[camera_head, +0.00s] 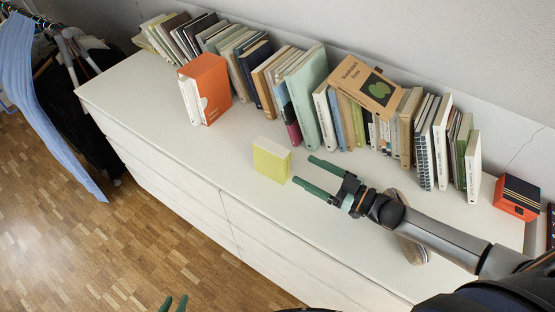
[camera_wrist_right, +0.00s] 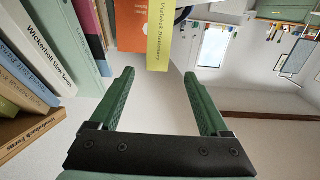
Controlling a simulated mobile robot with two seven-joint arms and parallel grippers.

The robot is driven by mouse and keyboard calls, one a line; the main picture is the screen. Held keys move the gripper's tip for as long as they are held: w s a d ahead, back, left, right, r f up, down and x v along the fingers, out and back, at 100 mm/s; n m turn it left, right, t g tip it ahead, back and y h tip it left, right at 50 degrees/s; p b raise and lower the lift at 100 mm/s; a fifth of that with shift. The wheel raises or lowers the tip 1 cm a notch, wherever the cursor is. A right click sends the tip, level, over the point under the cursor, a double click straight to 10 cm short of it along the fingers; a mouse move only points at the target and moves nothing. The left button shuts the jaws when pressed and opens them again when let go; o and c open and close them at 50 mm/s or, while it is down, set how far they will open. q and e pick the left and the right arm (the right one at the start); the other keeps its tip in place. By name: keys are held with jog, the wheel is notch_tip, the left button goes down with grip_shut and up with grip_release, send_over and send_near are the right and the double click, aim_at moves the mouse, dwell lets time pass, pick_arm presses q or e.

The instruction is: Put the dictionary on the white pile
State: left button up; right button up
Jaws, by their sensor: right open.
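The dictionary (camera_head: 271,160) is a small yellow book standing upright on the white cabinet top, near its front edge. In the right wrist view its titled spine (camera_wrist_right: 160,36) is ahead of the fingertips, between their lines. My right gripper (camera_head: 304,173) is open and empty, just right of the dictionary, with the fingers pointing at it and a small gap between. It also shows in the right wrist view (camera_wrist_right: 159,75). I cannot make out a white pile.
A long row of books (camera_head: 305,85) stands along the wall behind. An orange book (camera_head: 209,87) stands behind the dictionary to the left. An orange box (camera_head: 516,196) is at the right. A beige object (camera_head: 412,246) is partly hidden under my right arm. The cabinet top (camera_head: 165,110) is clear at left.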

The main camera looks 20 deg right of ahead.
aim_at(287, 160)
jog(key=b+x, duration=0.2)
jog(key=x, duration=0.5)
jog(key=b+x, duration=0.2)
jog(key=x, duration=0.2)
jog(key=shift+w+d+b, duration=0.1)
jog(key=shift+b, duration=0.3)
jog(key=shift+w+a, duration=0.3)
jog(key=shift+w, duration=0.1)
jog(key=shift+r, duration=0.1)
jog(key=shift+c, duration=0.3)
grip_shut()
